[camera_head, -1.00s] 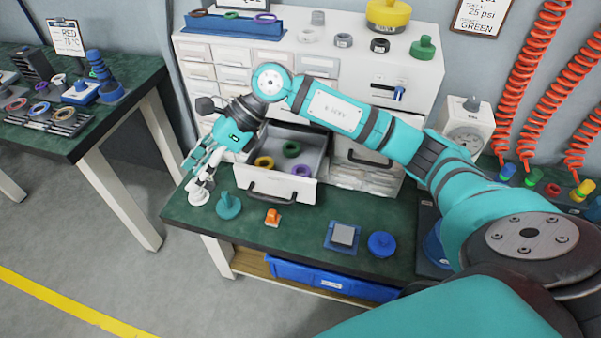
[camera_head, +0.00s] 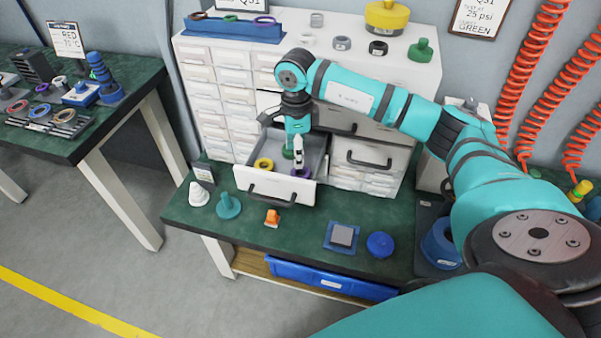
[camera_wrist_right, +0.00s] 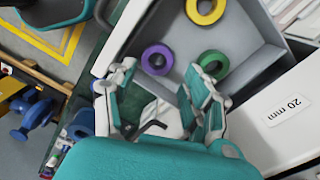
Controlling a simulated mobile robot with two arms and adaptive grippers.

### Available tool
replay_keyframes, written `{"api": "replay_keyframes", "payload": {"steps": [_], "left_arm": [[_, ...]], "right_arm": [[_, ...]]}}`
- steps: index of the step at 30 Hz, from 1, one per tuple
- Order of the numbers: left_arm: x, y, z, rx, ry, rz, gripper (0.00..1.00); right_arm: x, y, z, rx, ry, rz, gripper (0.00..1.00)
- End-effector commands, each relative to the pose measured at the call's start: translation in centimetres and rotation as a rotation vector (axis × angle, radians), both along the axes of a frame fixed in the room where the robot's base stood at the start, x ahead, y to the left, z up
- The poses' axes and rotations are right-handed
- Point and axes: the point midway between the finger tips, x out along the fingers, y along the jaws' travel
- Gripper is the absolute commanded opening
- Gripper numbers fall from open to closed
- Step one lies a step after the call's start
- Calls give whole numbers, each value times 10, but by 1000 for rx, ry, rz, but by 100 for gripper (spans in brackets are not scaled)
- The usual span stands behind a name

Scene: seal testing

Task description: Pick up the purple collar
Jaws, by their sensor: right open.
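A purple collar lies in the open grey drawer (camera_head: 243,178), near the drawer's front right; the collar (camera_head: 305,174) is partly hidden by my gripper in the head view. In the right wrist view the whole purple ring (camera_wrist_right: 157,47) shows just beyond my fingertips. A yellow collar (camera_head: 264,161) and a green collar (camera_head: 288,154) share the drawer; the green one (camera_wrist_right: 214,55) lies beside a finger in the wrist view. My right gripper (camera_head: 298,158) points down over the drawer, and its fingers (camera_wrist_right: 163,84) are spread and empty. My left gripper is not in view.
The white drawer cabinet (camera_head: 213,75) rises behind, and the drawer walls surround the collars. On the green bench top are a white piece (camera_head: 198,194), a teal knob (camera_head: 228,205), an orange piece (camera_head: 272,217) and a blue knob (camera_head: 380,244). Another purple ring (camera_head: 265,19) sits on top.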

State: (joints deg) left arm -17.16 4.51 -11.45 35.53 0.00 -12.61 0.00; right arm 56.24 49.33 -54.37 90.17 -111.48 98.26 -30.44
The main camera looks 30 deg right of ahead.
Motion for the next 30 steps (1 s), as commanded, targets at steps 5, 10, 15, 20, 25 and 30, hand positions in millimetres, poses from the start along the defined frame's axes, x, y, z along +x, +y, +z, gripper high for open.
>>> {"api": "replay_keyframes", "payload": {"steps": [5,10,15,20,25,30], "left_arm": [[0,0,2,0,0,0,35],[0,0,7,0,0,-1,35],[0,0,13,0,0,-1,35],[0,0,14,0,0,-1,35],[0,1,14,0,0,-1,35],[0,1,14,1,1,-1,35]], "right_arm": [[0,0,-17,0,1,1,51],[-3,-3,-30,0,4,0,51],[-6,-7,-56,1,3,1,51],[-6,-6,-70,1,0,1,51],[-5,-7,-71,1,0,1,51],[-5,-7,-70,1,0,1,35]]}}
